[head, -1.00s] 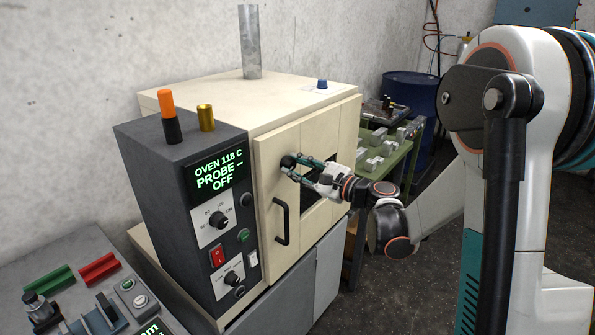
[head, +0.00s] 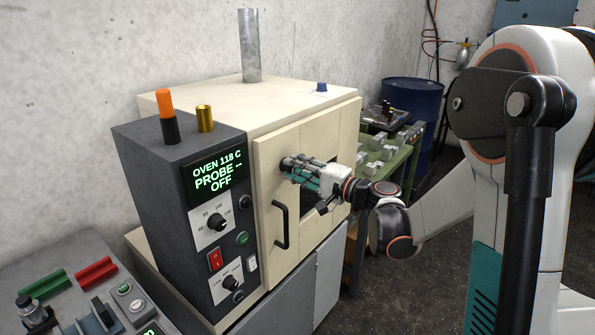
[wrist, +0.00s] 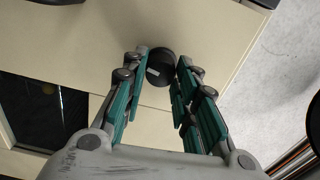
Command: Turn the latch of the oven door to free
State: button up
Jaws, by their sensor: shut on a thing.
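The oven (head: 225,95) is a cream cabinet with a cream door (head: 272,185). The latch is a round black knob (wrist: 157,56) with a pale mark on its face, high on the door. In the head view my fingers largely hide it. My gripper (wrist: 161,66) is shut on the latch, with a teal-padded finger on either side of the knob. In the head view my gripper (head: 287,165) reaches the door from the right, above the black door handle (head: 281,225). The door looks closed.
A grey control box (head: 155,170) reading "OVEN 118 C, PROBE -- OFF" stands left of the door. A metal tube (head: 250,45) stands on the oven top. A green bench (head: 398,165) with metal blocks and a blue drum (head: 413,100) are behind, to the right.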

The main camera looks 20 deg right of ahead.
jog(key=shift+n, duration=1.2)
jog(key=o, duration=1)
jog(key=shift+o, duration=0.2)
jog(key=v, duration=1.2)
